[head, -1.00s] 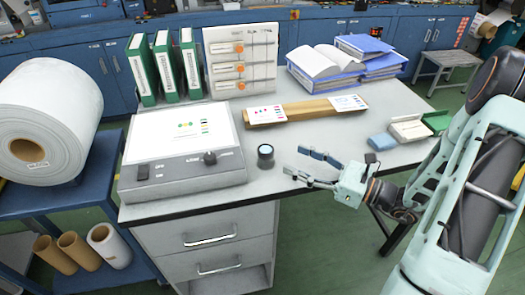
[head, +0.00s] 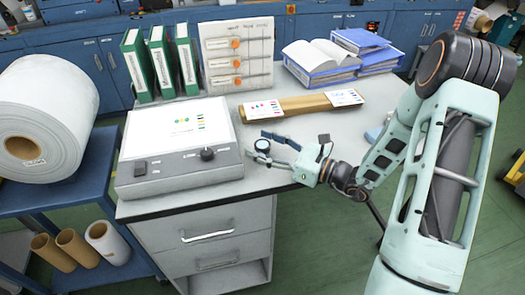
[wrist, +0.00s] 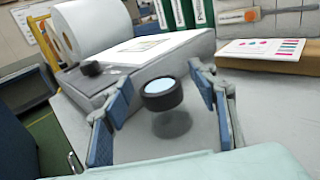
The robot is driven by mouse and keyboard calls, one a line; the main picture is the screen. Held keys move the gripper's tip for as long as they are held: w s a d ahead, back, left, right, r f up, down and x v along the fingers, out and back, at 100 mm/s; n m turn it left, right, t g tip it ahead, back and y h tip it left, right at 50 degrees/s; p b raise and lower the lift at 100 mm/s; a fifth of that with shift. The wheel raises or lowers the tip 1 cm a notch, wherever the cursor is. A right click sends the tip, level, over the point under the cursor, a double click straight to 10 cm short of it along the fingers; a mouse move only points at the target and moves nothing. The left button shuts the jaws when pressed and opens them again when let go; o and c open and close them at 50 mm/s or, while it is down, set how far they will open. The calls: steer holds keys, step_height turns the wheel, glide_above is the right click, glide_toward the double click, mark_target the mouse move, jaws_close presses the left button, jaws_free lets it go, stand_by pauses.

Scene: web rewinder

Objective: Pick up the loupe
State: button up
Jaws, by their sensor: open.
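The loupe (wrist: 161,94) is a short black cylinder with a pale blue lens on top. In the wrist view it stands upright on the grey table, between and slightly beyond the two blue-padded fingers of my gripper (wrist: 162,98). Clear gaps show between the loupe and both fingers. In the head view the loupe (head: 262,146) is partly hidden by the fingers of my gripper (head: 268,148), which is open and reaches in low from the right.
A light box (head: 180,150) with a knob stands just left of the loupe. A brown board with printed cards (head: 290,107) lies behind. Green binders (head: 160,62), a panel with orange knobs (head: 237,55) and blue binders (head: 345,55) line the back. The table's front edge is close.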

mark_target(263, 144)
steer(key=shift+c, duration=0.6)
steer(key=c, duration=1.2)
steer(key=shift+r, duration=0.5)
step_height(263, 144, up, 2)
steer(key=shift+r+p, duration=0.25)
steer(key=shift+p, duration=0.1)
steer(key=s+d+r+p, duration=0.1)
steer(key=s+r, duration=0.2)
steer(key=s+d+r+p, duration=0.1)
steer(key=s+r+p, duration=0.1)
steer(key=s+r, duration=0.1)
steer(key=s+d+r+p, duration=0.1)
steer(key=s+r+p, duration=0.1)
steer(key=s, duration=0.3)
steer(key=shift+s+d+r, duration=0.15)
steer(key=shift+d+r, duration=0.2)
steer(key=shift+r, duration=0.3)
